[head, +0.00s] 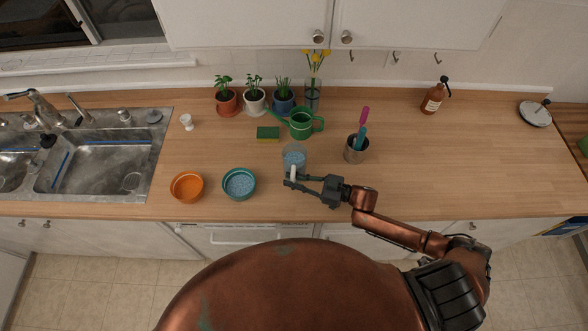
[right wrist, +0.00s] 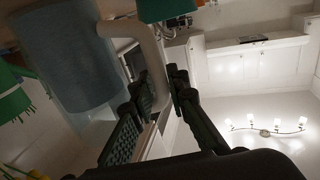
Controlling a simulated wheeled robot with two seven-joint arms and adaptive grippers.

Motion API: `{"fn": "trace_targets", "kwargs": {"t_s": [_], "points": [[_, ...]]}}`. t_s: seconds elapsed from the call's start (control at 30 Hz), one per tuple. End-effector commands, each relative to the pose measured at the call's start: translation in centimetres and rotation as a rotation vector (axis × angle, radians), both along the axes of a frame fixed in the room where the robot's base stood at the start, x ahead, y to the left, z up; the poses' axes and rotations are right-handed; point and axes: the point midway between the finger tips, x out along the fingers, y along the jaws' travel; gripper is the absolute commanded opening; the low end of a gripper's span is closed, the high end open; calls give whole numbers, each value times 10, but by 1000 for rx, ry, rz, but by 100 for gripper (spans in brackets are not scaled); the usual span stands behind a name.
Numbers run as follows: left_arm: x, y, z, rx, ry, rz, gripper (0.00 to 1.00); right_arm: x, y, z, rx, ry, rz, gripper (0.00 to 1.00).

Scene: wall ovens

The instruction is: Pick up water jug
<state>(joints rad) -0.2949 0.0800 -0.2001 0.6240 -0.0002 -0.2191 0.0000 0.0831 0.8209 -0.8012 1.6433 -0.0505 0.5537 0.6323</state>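The water jug (head: 294,158) stands on the wooden counter, in front of the green watering can. It is a bluish, see-through cylinder with a pale handle facing me. My right gripper (head: 290,180) is at the jug's handle, with its fingers apart. In the right wrist view, the jug (right wrist: 68,55) fills the upper left, and its pale handle reaches in between the two dark fingers of my right gripper (right wrist: 160,95). The fingers look open around the handle, and I cannot tell whether either touches it. My left gripper is not in view.
A teal bowl (head: 238,184) and an orange bowl (head: 187,187) stand left of the jug. A metal cup (head: 356,150) with utensils is to its right. The watering can (head: 302,124), a sponge (head: 268,134) and potted plants stand behind. The right counter is mostly clear.

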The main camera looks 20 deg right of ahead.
Motion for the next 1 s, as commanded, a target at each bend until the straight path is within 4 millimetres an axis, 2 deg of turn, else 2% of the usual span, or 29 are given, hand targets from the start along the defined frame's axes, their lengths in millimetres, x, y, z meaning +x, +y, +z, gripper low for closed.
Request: {"fn": "trace_targets", "kwargs": {"t_s": [0.2,1.0], "points": [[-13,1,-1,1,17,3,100,0,0,0,1,-1,1,0],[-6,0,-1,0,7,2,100,1,1,4,3,-7,2,0]]}}
